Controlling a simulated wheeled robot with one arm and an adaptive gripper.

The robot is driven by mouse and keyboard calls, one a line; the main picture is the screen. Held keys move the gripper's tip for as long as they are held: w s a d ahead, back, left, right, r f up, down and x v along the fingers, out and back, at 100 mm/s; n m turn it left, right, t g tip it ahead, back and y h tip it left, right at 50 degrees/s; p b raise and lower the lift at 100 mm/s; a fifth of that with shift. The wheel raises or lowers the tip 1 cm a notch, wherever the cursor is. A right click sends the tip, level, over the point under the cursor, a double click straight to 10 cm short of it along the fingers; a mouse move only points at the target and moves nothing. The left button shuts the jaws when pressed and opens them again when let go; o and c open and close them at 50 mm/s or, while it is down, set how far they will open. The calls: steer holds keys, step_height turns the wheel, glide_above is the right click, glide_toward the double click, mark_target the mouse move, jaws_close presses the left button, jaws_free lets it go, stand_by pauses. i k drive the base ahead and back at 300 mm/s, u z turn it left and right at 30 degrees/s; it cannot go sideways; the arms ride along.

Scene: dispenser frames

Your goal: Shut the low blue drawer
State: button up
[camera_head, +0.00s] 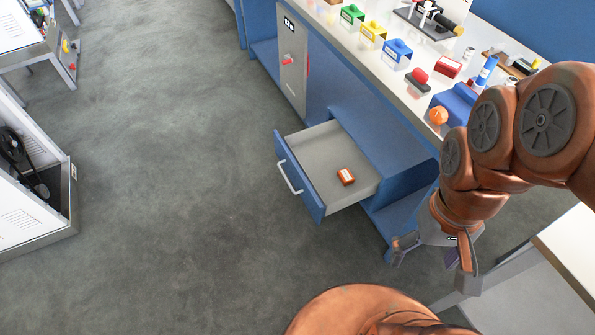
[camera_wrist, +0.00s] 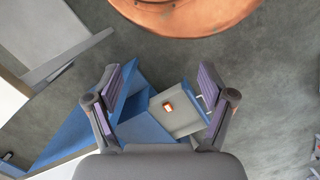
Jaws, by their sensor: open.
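The low blue drawer (camera_head: 300,189) stands pulled out from under the blue workbench, with a pale grey inside and a silver handle (camera_head: 290,178) on its front. A small orange-brown box (camera_head: 345,176) with a white label lies in it. The drawer (camera_wrist: 192,120) also shows in the wrist view, between and beyond my fingers. My gripper (camera_head: 432,257) is to the right of the drawer, apart from it. In the wrist view my gripper (camera_wrist: 160,95) has its two purple-padded fingers spread wide, with nothing held. The right finger hides part of the drawer.
The workbench top (camera_head: 395,88) carries several coloured blocks and tools. A grey cabinet door (camera_head: 292,65) with a red knob is left of the drawer. A white table (camera_head: 570,245) stands at the lower right. Grey floor (camera_head: 170,180) left of the drawer is clear.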

mark_target(311, 157)
steer(key=k, duration=1.05)
steer(key=u, duration=0.75)
steer(key=i, duration=0.85)
steer(key=u, duration=0.95)
